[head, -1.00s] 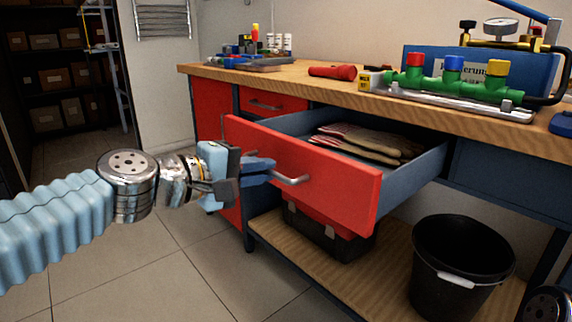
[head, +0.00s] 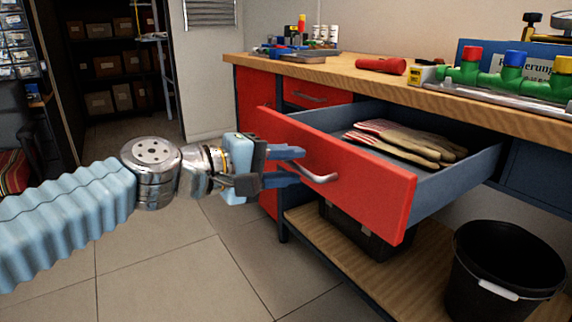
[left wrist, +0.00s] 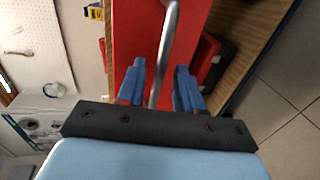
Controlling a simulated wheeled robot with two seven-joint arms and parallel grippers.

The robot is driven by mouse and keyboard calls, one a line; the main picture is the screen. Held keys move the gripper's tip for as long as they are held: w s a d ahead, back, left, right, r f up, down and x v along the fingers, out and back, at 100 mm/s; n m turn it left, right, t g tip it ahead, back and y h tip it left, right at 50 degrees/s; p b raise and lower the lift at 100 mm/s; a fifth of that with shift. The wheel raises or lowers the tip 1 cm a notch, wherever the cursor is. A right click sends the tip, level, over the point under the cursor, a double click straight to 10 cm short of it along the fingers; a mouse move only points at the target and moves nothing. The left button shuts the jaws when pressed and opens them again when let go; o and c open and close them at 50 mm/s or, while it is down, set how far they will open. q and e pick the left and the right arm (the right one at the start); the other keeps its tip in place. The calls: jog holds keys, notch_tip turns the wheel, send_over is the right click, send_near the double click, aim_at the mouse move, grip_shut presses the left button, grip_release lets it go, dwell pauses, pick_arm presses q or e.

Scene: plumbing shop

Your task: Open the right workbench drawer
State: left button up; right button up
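The red-fronted right workbench drawer (head: 370,190) is pulled well out in the head view, showing its grey inside. Work gloves (head: 410,142) lie in it. Its curved metal handle (head: 320,177) is on the red front. My left gripper (head: 290,166) is at the left end of the handle, its blue fingers apart. In the left wrist view the handle (left wrist: 168,45) runs between the two spread fingers (left wrist: 160,88), with a gap visible beside it; I see no grip on it. My right gripper is out of view.
A smaller red drawer (head: 305,92) is shut to the left. A dark toolbox (head: 365,232) and a black bucket (head: 505,270) stand on the lower shelf (head: 340,262). A red flashlight (head: 381,65) lies on the worktop (head: 440,97). The floor (head: 190,275) in front is clear.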

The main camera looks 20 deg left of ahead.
pick_arm(q)
jog(key=p+v, duration=0.1)
jog(key=v, duration=1.3)
jog(key=shift+p, duration=0.4)
jog(key=shift+w, duration=0.15)
jog(key=w+d+f+m+g+y+p, duration=0.1)
jog(key=w+f+g+y+p, duration=0.1)
jog(key=w+f, duration=0.5)
jog(key=w+d+f+g+y+p, duration=0.1)
jog(key=w+d+f+g+p, duration=0.15)
jog(key=f, duration=0.85)
jog(key=w+f+m+g+y+p, duration=0.1)
jog(key=w+f+g+y, duration=0.1)
jog(key=w+f, duration=0.5)
jog(key=s+d+f+m+g+p, duration=0.1)
jog(key=s+d+f, duration=0.1)
jog(key=f, duration=0.6)
jog(key=s+d+f+m+g+p, duration=0.1)
jog(key=s+d+f+p, duration=0.15)
jog(key=f, duration=0.45)
jog(key=s+d+f+m+g+p, duration=0.2)
jog(key=s+d+f+m, duration=0.3)
jog(key=s+f, duration=0.8)
jog(key=shift+s+d+g, duration=0.35)
jog(key=shift+d+g, duration=0.3)
jog(key=shift+d, duration=0.2)
